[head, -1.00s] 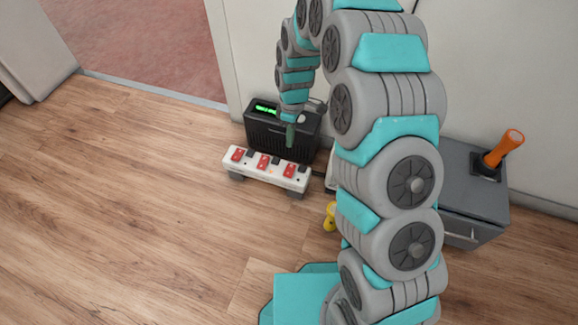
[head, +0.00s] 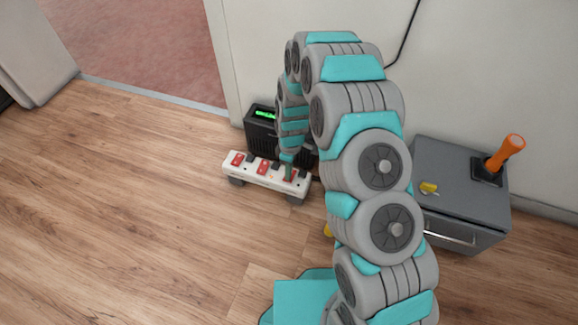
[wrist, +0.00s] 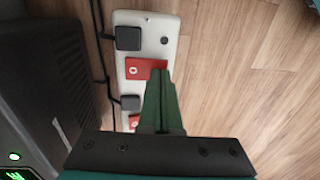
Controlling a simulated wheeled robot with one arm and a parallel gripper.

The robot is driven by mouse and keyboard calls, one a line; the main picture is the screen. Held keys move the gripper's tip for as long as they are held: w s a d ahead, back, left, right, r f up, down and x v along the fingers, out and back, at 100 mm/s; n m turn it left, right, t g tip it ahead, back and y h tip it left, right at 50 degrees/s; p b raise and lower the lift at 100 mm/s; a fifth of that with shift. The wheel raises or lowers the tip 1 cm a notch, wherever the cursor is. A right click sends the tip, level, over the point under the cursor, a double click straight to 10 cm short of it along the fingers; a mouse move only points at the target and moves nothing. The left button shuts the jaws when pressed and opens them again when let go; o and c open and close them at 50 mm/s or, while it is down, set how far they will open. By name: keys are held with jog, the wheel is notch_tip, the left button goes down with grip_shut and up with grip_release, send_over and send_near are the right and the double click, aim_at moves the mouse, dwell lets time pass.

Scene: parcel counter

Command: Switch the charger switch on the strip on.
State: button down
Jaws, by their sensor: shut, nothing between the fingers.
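The white power strip (head: 250,176) lies on the floor with red switches and black plugs along it. The rightmost red switch (head: 295,175) is under my gripper (head: 289,171). In the wrist view the same switch (wrist: 134,68) shows a white round mark, and my green fingertips (wrist: 160,74) are closed at its edge. I cannot tell whether they touch it or which way it is tilted. The middle switch (head: 263,168) and left switch (head: 237,159) are clear of my gripper. The black charger box (head: 260,130) with a green display stands just behind the strip, partly hidden by my arm.
A grey cabinet (head: 455,185) with an orange-handled lever (head: 507,151) and a small yellow piece (head: 428,187) on top stands to the right. Black cables (wrist: 102,50) run between charger and strip. Floor to the left is clear.

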jog(key=shift+f, duration=0.15)
jog(key=shift+s+f, duration=0.15)
jog(key=shift+f, duration=0.15)
dwell(0.4)
jog(key=shift+w+d+r, duration=0.15)
jog(key=shift+w, duration=0.25)
jog(key=shift+w+d+r, duration=0.1)
jog(key=shift+w+r, duration=0.05)
jog(key=shift+w, duration=0.2)
jog(key=shift+r, duration=0.15)
notch_tip(320, 180, up, 14)
jog(key=s, duration=0.1)
jog(key=shift+s+a+f, duration=0.2)
jog(key=shift+s+a, duration=0.1)
dwell(0.3)
